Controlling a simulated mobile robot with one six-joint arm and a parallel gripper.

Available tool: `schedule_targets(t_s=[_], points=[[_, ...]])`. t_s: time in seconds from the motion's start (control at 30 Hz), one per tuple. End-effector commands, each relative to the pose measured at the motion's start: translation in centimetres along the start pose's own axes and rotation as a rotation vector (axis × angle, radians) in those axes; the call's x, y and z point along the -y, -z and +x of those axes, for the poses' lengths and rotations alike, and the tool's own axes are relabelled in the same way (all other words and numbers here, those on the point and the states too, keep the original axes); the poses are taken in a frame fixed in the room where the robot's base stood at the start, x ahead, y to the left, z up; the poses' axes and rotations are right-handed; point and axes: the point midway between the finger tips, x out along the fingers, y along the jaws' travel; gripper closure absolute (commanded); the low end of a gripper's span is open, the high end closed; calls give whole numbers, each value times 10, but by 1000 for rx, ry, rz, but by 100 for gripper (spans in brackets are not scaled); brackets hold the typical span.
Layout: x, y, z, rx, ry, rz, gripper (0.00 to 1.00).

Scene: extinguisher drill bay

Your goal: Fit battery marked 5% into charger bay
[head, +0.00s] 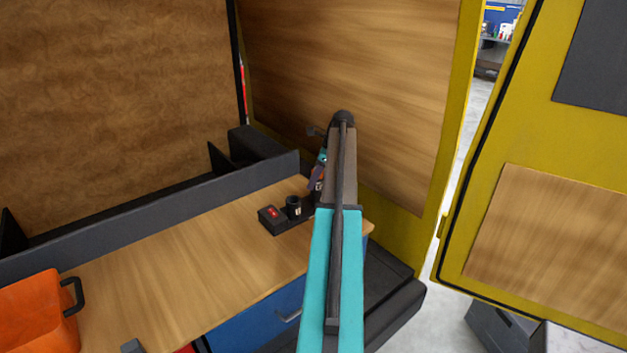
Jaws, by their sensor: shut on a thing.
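A black charger (274,222) with a small red light sits on the wooden worktop near its right end. A short dark cylinder (293,206) with a pale mark stands upright on the charger; I cannot tell whether it is a battery or an empty bay. My gripper (317,182) is just right of the charger, mostly hidden behind my own arm. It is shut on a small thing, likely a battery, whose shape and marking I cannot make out. I cannot tell whether the held thing touches the charger.
The wooden worktop (185,262) is clear left of the charger. An orange bin (38,318) with a black handle stands at the front left. A dark divider rail (150,212) runs along the back. Yellow-framed panels (548,190) stand to the right. A blue drawer (262,318) is below.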

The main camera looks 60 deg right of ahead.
Motion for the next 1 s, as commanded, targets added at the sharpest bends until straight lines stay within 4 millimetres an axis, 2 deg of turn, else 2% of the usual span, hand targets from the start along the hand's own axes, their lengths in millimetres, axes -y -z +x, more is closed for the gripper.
schedule_targets(t_s=[0.8, 0.83, 0.93, 1.0], points=[[0, 0, 0, 0, 1, 0, 94], [0, 0, 0, 0, 1, 0, 63], [0, 0, 0, 0, 1, 0, 46], [0, 0, 0, 0, 1, 0, 46]])
